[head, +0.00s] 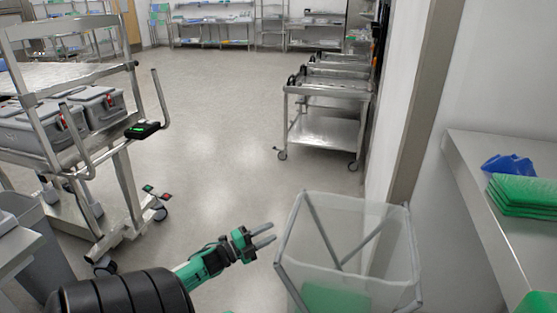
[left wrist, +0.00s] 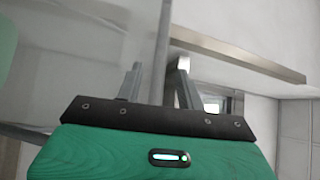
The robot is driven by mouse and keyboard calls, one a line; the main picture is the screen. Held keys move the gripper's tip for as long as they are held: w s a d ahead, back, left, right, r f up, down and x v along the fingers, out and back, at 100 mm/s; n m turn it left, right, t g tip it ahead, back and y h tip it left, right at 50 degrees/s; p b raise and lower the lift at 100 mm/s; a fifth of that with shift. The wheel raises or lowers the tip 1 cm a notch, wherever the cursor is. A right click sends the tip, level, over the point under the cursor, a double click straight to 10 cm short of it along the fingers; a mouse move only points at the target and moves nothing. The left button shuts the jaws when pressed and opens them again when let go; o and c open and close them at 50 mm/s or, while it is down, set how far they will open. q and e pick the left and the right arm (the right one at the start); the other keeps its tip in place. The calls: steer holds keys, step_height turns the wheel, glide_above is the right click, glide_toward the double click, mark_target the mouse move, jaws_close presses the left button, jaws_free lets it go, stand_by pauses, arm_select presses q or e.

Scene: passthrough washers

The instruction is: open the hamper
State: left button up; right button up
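The hamper (head: 385,262) is a translucent white bag or bin on a grey bar frame, at the lower right of the head view. Bars cross behind its translucent side, and something green (head: 335,298) shows low in it. My left gripper (head: 268,236) is just left of the hamper's left edge, with its two fingers apart and pointing toward it. In the left wrist view, a grey bar (left wrist: 161,60) of the hamper runs up between the open fingers (left wrist: 158,85). I cannot tell whether they touch it. My right gripper is not in view.
A steel shelf (head: 470,185) with green trays (head: 525,197) and blue items (head: 508,165) is at the right. A wall edge stands behind the hamper. Steel carts (head: 325,115) stand beyond it. A cart with grey cases (head: 100,105) is at the left. The floor between is clear.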

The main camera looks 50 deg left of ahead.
arm_select(q)
steer(key=v, duration=0.7)
steer(key=shift+b, duration=0.3)
steer(key=shift+s+a, duration=0.1)
steer(key=shift+s, duration=0.05)
